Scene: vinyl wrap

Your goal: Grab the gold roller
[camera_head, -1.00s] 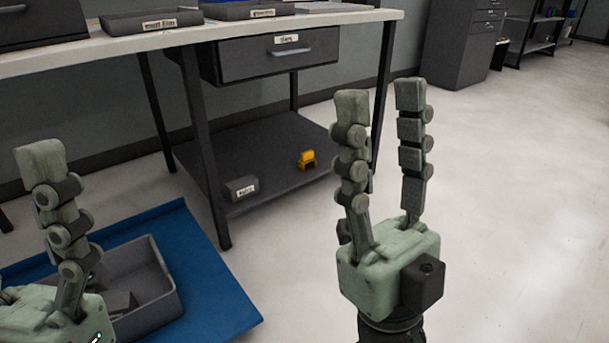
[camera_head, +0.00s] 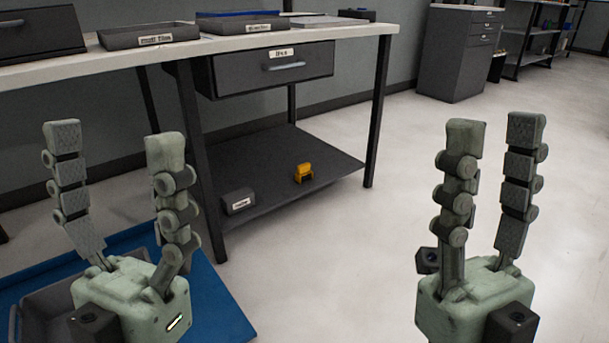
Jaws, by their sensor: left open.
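A small gold-yellow object (camera_head: 304,173), which looks like the gold roller, sits on the low dark shelf (camera_head: 270,150) under the workbench. My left gripper (camera_head: 113,140) is at the left, open and empty, in front of the bench leg and over the blue mat. My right gripper (camera_head: 496,125) is at the right, open and empty, over the bare floor. The gold object lies farther away, between the two grippers in the picture, and neither touches it.
A grey labelled box (camera_head: 238,201) sits on the same shelf. Bench legs (camera_head: 379,110) and a labelled drawer (camera_head: 270,68) frame the space above it. A blue mat (camera_head: 215,305) with a grey bin (camera_head: 40,300) lies at lower left.

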